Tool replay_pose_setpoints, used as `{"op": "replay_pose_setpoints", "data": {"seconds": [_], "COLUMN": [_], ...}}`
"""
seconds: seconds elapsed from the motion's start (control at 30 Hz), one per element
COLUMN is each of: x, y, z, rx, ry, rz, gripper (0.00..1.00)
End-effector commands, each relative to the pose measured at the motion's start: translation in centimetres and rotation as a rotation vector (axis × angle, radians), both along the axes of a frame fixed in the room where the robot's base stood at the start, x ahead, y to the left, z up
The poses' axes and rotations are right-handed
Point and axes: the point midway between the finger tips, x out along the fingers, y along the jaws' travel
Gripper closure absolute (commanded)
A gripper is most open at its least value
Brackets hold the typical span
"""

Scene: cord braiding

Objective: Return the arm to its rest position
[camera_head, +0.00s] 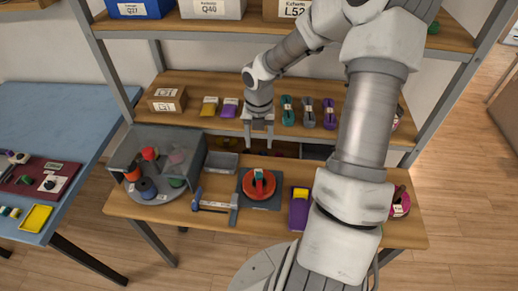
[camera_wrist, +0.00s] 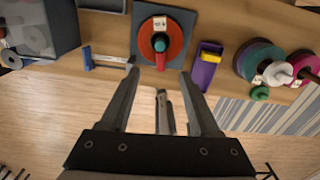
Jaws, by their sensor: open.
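My gripper (camera_head: 259,136) hangs fingers down near the upper shelf's front edge in the head view, above the work table. In the wrist view its two fingers (camera_wrist: 161,98) are spread apart with nothing gripped between them. Below lies a red disc (camera_head: 258,184) with a teal piece at its centre, on a dark square plate (camera_head: 259,206). The red disc also shows ahead of the fingertips in the wrist view (camera_wrist: 174,39). My arm runs from the lower right up and over to the gripper, and hides part of the table's right side.
A clear-walled box (camera_head: 192,160) with spools stands on the table's left. A blue-handled tool (camera_head: 213,207) and a purple and yellow holder (camera_head: 298,212) flank the plate. Cord bundles (camera_head: 288,111) line the shelf. A blue table (camera_head: 50,115) stands left. Shelf uprights are close by.

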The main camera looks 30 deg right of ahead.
Motion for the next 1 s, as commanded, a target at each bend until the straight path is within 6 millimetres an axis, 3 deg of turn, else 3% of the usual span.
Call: {"op": "replay_pose_setpoints", "data": {"seconds": [0.67, 0.83, 1.0], "x": [-0.2, -1.9, -4.7], "y": [0.0, 0.0, 0.2], "z": [0.6, 1.7, 4.3], "rx": [-0.009, -0.074, -0.159], "ry": [0.005, 0.026, 0.008], "rz": [-0.026, -0.261, -0.693], "gripper": [0.38, 0.38, 0.38]}}
